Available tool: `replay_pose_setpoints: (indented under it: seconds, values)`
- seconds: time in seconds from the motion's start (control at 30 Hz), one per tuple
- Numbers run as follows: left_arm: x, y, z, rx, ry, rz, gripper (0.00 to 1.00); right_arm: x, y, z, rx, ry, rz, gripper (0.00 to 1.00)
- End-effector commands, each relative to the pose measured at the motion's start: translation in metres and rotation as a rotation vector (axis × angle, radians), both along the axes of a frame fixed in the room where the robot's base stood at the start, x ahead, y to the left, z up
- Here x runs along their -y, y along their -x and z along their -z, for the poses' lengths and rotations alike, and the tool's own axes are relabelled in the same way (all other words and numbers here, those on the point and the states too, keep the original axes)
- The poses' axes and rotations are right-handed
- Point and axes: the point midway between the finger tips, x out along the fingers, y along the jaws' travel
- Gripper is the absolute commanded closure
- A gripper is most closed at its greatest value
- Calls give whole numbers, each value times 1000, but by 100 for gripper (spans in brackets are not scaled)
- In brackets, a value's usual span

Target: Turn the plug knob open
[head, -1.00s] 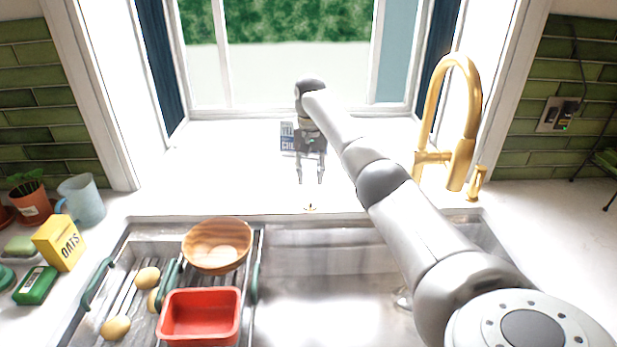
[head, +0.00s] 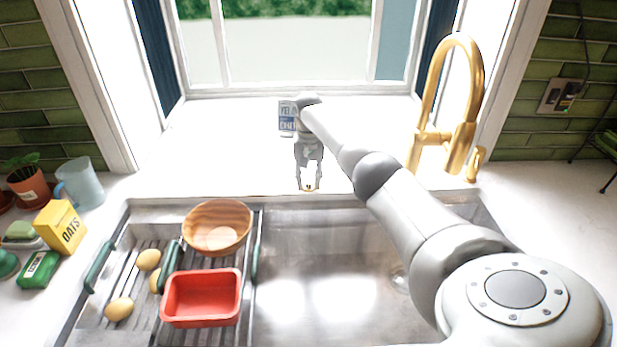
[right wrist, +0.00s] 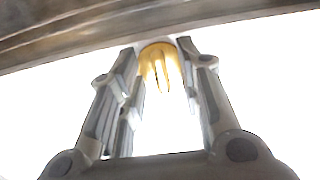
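The plug knob (right wrist: 160,66) is a small gold piece with a raised grip. It shows between the fingertips in the right wrist view, near the sink edge. In the head view only a bit of gold shows at my fingertips, at the sink's back rim. My right gripper (head: 309,186) is open, with one finger on each side of the knob; it also shows in the right wrist view (right wrist: 158,62). The fingertips are very close to the knob, and I cannot tell whether they touch it. My left gripper is not in view.
The steel sink (head: 330,300) lies in front, with a drying rack at its left holding a wooden bowl (head: 217,228), a red tub (head: 201,298) and several potatoes. A gold faucet (head: 478,80) stands right of my arm.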

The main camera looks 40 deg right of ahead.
Motion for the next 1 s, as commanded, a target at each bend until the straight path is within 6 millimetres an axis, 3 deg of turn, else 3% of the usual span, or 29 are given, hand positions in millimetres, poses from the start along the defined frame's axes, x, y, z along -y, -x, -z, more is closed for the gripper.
replay_pose_setpoints:
  seconds: [0.23,0.5,1.0]
  values:
    - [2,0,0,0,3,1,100,0,0,1,0,0,0,67]
    - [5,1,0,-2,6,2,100,0,0,1,-1,1,0,100]
    - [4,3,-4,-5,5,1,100,0,0,0,-1,0,-82,100]
